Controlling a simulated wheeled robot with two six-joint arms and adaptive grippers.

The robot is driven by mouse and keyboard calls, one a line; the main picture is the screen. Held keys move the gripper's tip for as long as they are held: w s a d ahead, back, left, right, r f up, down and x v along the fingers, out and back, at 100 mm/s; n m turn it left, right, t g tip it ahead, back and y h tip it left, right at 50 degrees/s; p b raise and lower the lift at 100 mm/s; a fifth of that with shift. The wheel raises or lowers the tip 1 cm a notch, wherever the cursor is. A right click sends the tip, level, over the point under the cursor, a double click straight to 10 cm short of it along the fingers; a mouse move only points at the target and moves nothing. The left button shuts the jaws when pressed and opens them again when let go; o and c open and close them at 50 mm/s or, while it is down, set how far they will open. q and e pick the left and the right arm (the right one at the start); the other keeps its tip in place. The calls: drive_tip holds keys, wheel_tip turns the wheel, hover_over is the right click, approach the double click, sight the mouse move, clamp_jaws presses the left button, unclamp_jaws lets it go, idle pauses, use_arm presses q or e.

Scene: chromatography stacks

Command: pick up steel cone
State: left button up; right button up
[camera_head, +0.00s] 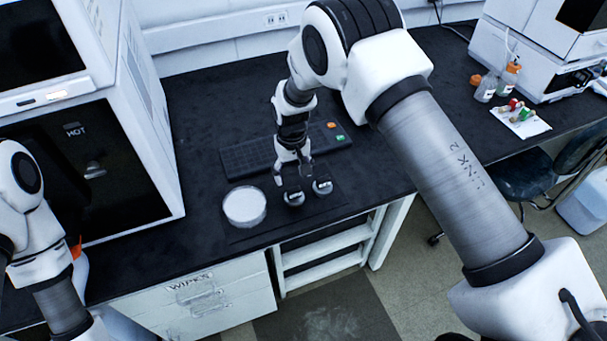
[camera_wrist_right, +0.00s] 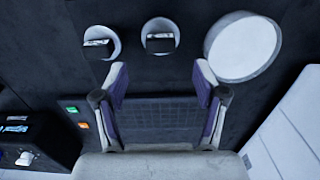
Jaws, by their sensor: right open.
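Two small round grey pieces with dark blocky tops stand side by side on a dark mat (camera_head: 243,234). One (camera_head: 294,199) is nearer the white dish, and the other (camera_head: 322,187) is to its right. In the right wrist view they are the middle piece (camera_wrist_right: 160,37) and the left piece (camera_wrist_right: 101,41). I cannot tell which, if either, is the steel cone. My right gripper (camera_head: 293,178) is open and empty, pointing down just behind them. In the wrist view its fingertips (camera_wrist_right: 160,72) are apart, with both pieces beyond them. My left gripper is not in view.
A round white dish (camera_head: 245,206) stands left of the pieces. A dark keyboard (camera_head: 245,158) with green and orange keys lies behind my right gripper. A large white instrument (camera_head: 150,110) borders the left. Bottles (camera_head: 485,88) and a small tray (camera_head: 522,125) stand far right.

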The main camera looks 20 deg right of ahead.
sight(294, 190)
drive_tip(key=shift+s+a+f, duration=0.15)
drive_tip(key=shift+s+f, duration=0.2)
drive_tip(key=shift+s, duration=0.35)
drive_tip(key=f+p, duration=0.1)
drive_tip(key=f, duration=0.2)
drive_tip(key=w+f+p, duration=0.1)
drive_tip(key=f, duration=0.2)
drive_tip(key=shift+w+f+p, duration=0.1)
drive_tip(key=shift+w+p, duration=0.1)
drive_tip(key=shift+p, duration=0.1)
drive_tip(key=shift+s+f, duration=0.1)
drive_tip(key=shift+f, duration=0.05)
drive_tip(key=shift+s, duration=0.2)
drive_tip(key=shift+c, duration=0.4)
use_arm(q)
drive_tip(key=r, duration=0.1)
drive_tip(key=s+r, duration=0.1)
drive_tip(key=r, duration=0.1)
use_arm(e)
drive_tip(key=shift+w, duration=0.1)
clamp_jaws()
